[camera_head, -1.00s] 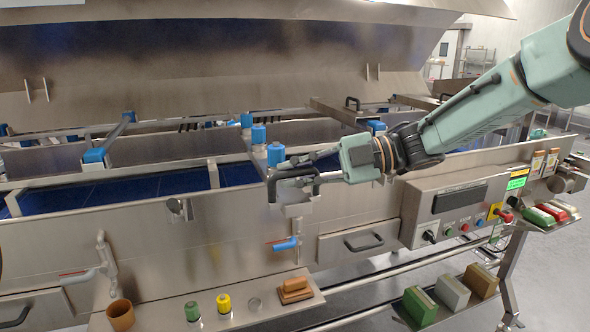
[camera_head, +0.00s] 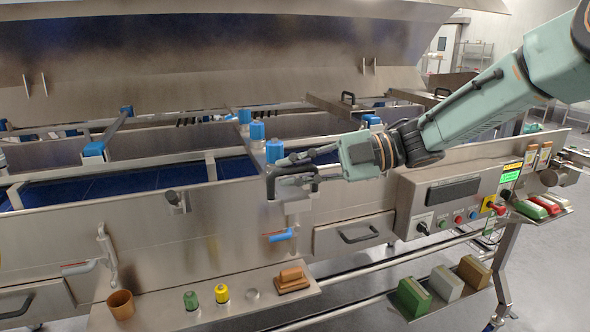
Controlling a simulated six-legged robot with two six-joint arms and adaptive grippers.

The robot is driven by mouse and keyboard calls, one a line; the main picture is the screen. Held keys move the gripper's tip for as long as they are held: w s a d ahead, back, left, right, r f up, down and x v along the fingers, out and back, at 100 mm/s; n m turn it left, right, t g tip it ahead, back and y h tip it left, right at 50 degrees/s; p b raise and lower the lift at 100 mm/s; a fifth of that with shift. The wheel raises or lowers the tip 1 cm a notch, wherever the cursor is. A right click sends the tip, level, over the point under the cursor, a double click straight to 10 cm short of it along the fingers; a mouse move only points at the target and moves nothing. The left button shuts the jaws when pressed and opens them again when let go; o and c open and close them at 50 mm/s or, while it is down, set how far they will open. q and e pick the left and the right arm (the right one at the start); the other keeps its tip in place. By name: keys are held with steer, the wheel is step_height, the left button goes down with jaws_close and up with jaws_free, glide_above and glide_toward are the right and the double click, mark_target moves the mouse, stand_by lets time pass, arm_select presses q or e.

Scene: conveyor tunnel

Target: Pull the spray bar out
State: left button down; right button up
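The spray bar (camera_head: 262,152) is a metal bar with blue nozzles on top, running back from the near wall into the machine. A black handle (camera_head: 271,187) is at its near end, outside the wall. My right gripper (camera_head: 290,170) reaches in from the right at this handle. Its dark fingers lie around the handle and look closed on it; the contact is partly hidden by the fingers. My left gripper is not in view.
A control panel (camera_head: 461,212) is right of the handle, with a drawer (camera_head: 335,238) and blue-levered valve (camera_head: 280,236) below. A front shelf (camera_head: 190,315) holds a brown cup (camera_head: 121,304) and small items. The raised hood (camera_head: 200,65) overhangs the tunnel.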

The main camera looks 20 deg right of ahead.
steer(key=o, duration=0.4)
steer(key=shift+s, duration=0.2)
steer(key=shift+w+d, duration=0.1)
steer(key=shift+d+r, duration=0.1)
steer(key=shift+d, duration=0.2)
steer(key=v, duration=1.1)
steer(key=shift+s, duration=0.25)
